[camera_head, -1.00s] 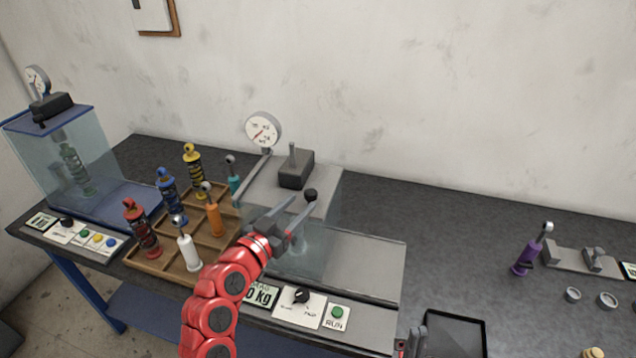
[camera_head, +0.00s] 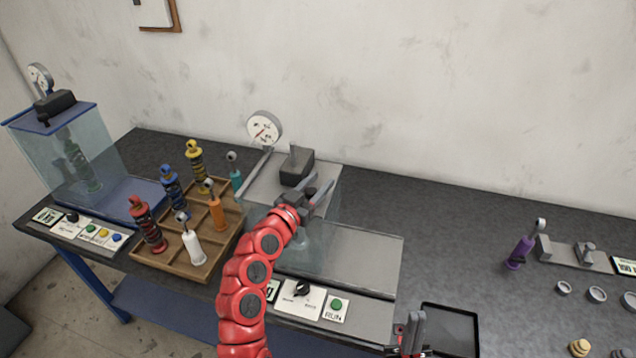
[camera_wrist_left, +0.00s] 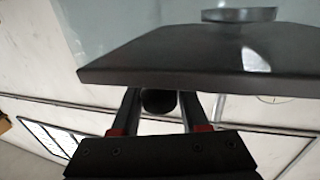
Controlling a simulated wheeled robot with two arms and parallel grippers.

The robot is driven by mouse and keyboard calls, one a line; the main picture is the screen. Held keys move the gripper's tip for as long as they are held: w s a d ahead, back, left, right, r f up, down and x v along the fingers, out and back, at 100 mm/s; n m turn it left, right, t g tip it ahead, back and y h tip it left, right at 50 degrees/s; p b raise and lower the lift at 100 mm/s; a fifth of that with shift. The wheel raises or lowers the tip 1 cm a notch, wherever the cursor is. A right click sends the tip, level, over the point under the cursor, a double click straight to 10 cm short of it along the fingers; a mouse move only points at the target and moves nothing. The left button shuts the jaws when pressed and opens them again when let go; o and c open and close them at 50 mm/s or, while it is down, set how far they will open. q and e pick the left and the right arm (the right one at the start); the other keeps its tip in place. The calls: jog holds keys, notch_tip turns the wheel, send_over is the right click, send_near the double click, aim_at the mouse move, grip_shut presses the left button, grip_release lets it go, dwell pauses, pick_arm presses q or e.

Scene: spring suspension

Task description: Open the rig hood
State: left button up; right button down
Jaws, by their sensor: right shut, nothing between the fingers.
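The centre rig has a clear see-through hood (camera_head: 318,248) over its bed, and it looks down. My left gripper (camera_head: 318,192) is at the hood's upper front edge, below the dark block on the rig's top. Its fingers are apart. In the left wrist view, a dark round knob (camera_wrist_left: 158,101) shows between the fingertips, with a narrow gap at each side; I cannot tell whether they touch it. A dark plate (camera_wrist_left: 190,65) spans the view just beyond the fingertips. My right gripper (camera_head: 412,335) is shut and empty near the table's front edge, right of the rig.
A wooden tray (camera_head: 170,264) of coloured shock absorbers stands left of the rig. A second clear-walled rig (camera_head: 85,160) is further left. A gauge (camera_head: 264,128) rises behind the hood. A black tray (camera_head: 455,325) lies at the front right.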

pick_arm(q)
grip_shut()
dwell(1.2)
